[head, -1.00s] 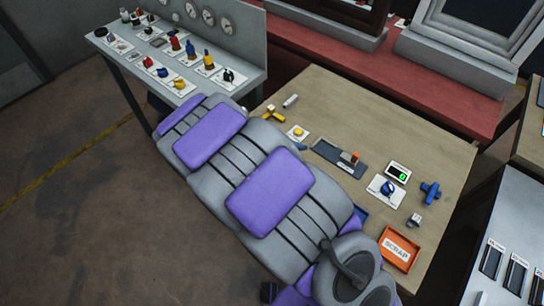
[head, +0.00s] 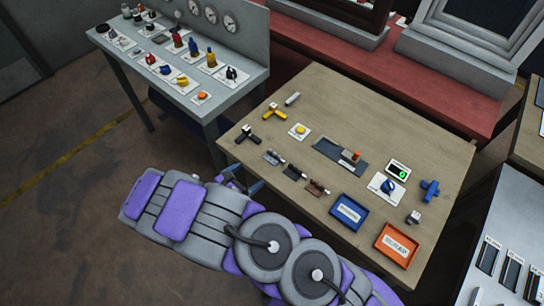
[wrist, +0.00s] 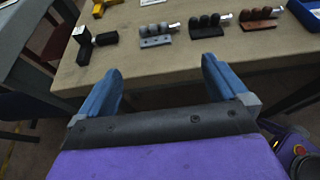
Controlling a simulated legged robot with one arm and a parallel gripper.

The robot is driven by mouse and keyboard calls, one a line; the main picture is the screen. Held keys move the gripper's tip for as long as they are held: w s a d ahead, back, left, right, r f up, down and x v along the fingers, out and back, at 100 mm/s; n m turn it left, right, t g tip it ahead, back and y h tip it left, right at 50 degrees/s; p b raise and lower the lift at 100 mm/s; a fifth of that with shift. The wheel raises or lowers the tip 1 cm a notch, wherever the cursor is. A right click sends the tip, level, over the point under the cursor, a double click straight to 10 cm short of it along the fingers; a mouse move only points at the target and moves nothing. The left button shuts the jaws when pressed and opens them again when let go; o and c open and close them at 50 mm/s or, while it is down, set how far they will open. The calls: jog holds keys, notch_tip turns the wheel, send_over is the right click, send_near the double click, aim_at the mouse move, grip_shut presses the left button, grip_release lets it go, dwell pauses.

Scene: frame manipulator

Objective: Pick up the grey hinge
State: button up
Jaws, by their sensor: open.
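The grey hinge (head: 272,157) lies near the front-left edge of the wooden table. In the wrist view the grey hinge (wrist: 155,36) has a flat drilled leaf, rounded knuckles and a bright pin end at its right. My gripper (head: 243,180) is just off the table's front edge, short of the hinge. In the wrist view my gripper (wrist: 162,68) is open and empty, with blue fingers spread wide. The grey hinge lies ahead of the gap between the fingers, apart from both.
A black hinge (head: 294,172) and a brown hinge (head: 317,188) lie right of the grey one. A black T-shaped piece (head: 247,136) lies to its left. A blue tray (head: 337,222) and an orange tray (head: 381,250) stand at the front right of the table (head: 400,135).

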jog(key=b, duration=0.2)
send_near(275, 157)
jog(key=x, duration=0.3)
jog(key=shift+s+d+f, duration=0.1)
jog(key=shift+f, duration=0.3)
jog(key=shift+r+b+x, duration=0.2)
jog(key=shift+b+x, duration=0.2)
jog(key=shift+x, duration=1)
jog(key=shift+r+b+x, duration=0.2)
jog(key=shift+b+x, duration=0.2)
jog(key=shift+x, duration=1)
jog(key=c, duration=1)
